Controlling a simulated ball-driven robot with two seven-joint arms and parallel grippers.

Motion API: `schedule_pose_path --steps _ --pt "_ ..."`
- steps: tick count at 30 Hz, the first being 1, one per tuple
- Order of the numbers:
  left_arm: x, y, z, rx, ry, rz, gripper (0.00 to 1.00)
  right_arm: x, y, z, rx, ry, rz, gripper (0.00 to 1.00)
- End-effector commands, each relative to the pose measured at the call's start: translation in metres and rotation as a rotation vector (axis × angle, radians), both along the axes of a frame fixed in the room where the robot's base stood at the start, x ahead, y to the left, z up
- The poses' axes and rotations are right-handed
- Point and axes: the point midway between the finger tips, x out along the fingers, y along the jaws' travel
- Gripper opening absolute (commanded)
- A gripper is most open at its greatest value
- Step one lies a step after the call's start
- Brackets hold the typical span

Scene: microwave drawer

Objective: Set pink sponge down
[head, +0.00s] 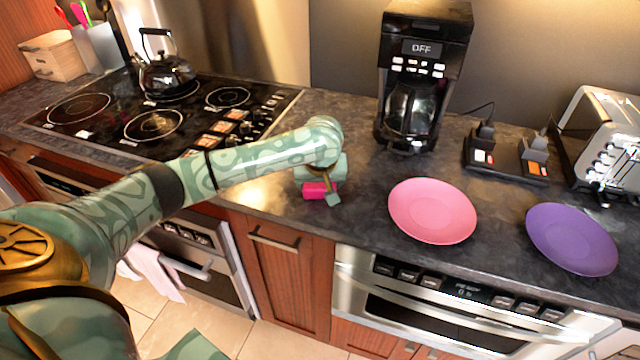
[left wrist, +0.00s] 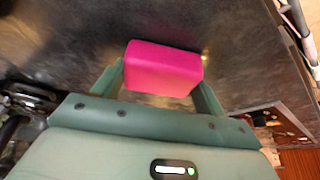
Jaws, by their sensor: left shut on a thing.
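The pink sponge (head: 318,190) is a small bright pink block at the counter's front part, between the stove and the pink plate. My left gripper (head: 322,194) is shut on it, with the hand above and partly covering it. In the left wrist view the sponge (left wrist: 163,68) sits between the two fingers of my left gripper (left wrist: 160,80). The dark countertop (head: 362,200) lies below it. I cannot tell whether the sponge touches the counter. My right gripper is not in view.
A pink plate (head: 432,211) and a purple plate (head: 571,239) lie to the right. A coffee maker (head: 420,75) stands behind, a toaster (head: 605,140) at far right. The stove (head: 150,115) with a kettle (head: 167,75) is to the left. Bare counter lies between sponge and pink plate.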

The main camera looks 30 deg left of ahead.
Motion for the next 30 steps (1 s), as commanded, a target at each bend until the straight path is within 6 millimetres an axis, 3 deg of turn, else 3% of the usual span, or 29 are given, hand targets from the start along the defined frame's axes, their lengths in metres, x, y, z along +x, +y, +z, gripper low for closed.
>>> schedule_pose_path --steps 4,5,6,7,17,30 --pt "0.0 0.0 -0.002 -0.002 0.001 0.0 0.54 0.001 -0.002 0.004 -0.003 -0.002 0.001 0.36" --pt "0.0 0.0 -0.002 -0.001 0.0 0.0 0.8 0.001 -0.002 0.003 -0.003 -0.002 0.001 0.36" --pt "0.0 0.0 -0.003 -0.001 0.0 0.0 0.91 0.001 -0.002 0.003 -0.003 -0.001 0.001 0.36" --pt "0.0 0.0 -0.003 -0.001 0.0 0.0 0.94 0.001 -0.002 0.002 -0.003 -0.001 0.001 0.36" --pt "0.0 0.0 0.001 0.001 -0.001 0.0 0.94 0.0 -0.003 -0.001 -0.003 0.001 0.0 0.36" --pt "-0.029 -0.022 0.093 -0.002 -0.003 -0.002 0.94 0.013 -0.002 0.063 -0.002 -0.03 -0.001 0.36"
